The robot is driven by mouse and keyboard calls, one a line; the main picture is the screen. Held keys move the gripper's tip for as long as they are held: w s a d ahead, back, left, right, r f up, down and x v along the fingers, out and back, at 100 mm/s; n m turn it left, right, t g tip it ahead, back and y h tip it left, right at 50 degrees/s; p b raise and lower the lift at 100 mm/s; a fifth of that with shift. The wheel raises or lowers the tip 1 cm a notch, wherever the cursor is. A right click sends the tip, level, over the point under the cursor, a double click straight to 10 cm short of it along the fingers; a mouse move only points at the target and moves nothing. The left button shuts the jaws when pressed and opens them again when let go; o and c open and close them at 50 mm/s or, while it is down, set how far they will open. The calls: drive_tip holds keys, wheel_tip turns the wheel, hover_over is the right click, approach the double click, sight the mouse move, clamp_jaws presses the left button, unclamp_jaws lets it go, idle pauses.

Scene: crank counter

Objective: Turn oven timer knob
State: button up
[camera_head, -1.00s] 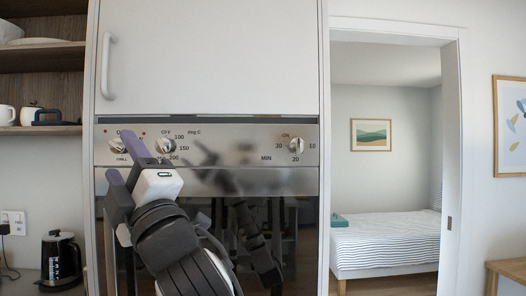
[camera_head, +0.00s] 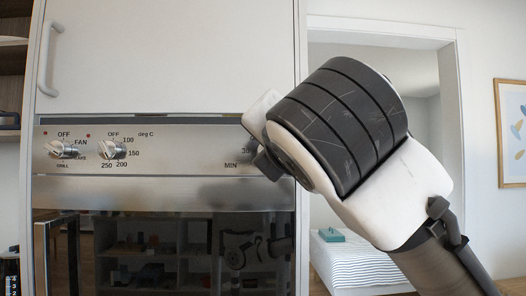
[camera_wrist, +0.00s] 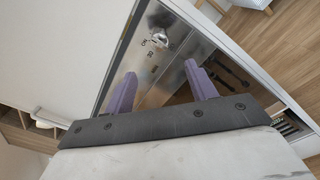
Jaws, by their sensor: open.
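The oven timer knob (camera_wrist: 159,40) is a silver knob on the steel control panel, seen in the wrist view beyond my fingertips. In the head view my arm hides it; only part of its "30" and "MIN" marking shows beside the arm. My gripper (camera_wrist: 160,70) has two purple fingers spread apart with nothing between them. The knob lies ahead of the gap between them, apart from both fingers. The fingers are hidden in the head view.
Two other knobs, the fan/grill knob (camera_head: 62,150) and the temperature knob (camera_head: 112,150), sit at the panel's left. A dark glass oven door (camera_head: 150,255) with a handle lies below. A white cupboard door (camera_head: 170,55) is above. A doorway opens to the right.

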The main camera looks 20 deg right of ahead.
drive_tip(key=p+x, duration=0.3)
drive_tip(key=x, duration=1)
drive_tip(key=shift+c, duration=0.2)
drive_tip(key=c, duration=0.9)
